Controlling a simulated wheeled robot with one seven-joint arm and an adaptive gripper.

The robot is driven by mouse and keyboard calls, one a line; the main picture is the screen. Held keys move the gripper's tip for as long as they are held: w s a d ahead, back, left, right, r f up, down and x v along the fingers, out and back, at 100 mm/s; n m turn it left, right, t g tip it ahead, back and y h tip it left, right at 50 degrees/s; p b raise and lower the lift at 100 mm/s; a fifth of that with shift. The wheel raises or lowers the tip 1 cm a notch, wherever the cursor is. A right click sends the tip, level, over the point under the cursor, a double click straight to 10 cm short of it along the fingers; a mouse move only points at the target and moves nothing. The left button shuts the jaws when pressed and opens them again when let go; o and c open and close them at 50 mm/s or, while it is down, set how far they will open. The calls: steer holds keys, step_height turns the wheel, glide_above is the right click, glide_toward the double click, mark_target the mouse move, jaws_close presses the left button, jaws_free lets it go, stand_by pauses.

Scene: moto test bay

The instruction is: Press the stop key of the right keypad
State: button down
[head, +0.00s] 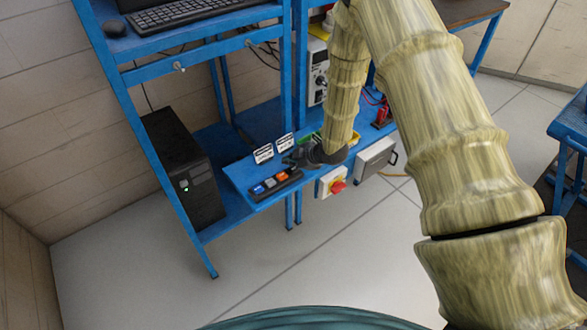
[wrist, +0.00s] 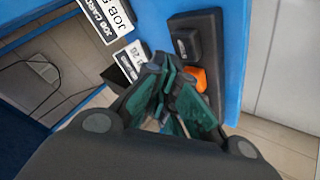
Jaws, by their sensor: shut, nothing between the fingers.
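A dark keypad (head: 275,184) with a row of coloured keys lies on the blue bench in the head view; I make out only one keypad. It has blue, grey, orange and dark keys, and their legends cannot be read. In the wrist view the keypad (wrist: 204,22) shows a dark key (wrist: 187,43) and an orange key (wrist: 196,78); my fingers hide the rest. My gripper (head: 291,159) is shut and empty, near the back of the keypad. In the wrist view its fingertips (wrist: 168,72) appear just left of the orange key; contact cannot be told.
Two job cards (head: 263,153) (head: 284,143) stand behind the keypad. A box with a red button (head: 338,187) and a grey box (head: 376,160) are to the right. A black computer tower (head: 184,165) stands at left. The floor in front is clear.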

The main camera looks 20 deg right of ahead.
mark_target(291, 170)
steer(key=shift+f, duration=0.1)
steer(key=shift+f+b, duration=0.35)
steer(key=shift+f+b, duration=0.4)
steer(key=shift+f, duration=0.05)
stand_by(1.0)
steer(key=shift+r, duration=0.15)
steer(key=shift+r+p, duration=0.55)
steer(key=shift+r, duration=0.25)
steer(key=shift+r+p, duration=1.4)
steer(key=shift+r, duration=1.1)
steer(key=shift+f, duration=0.1)
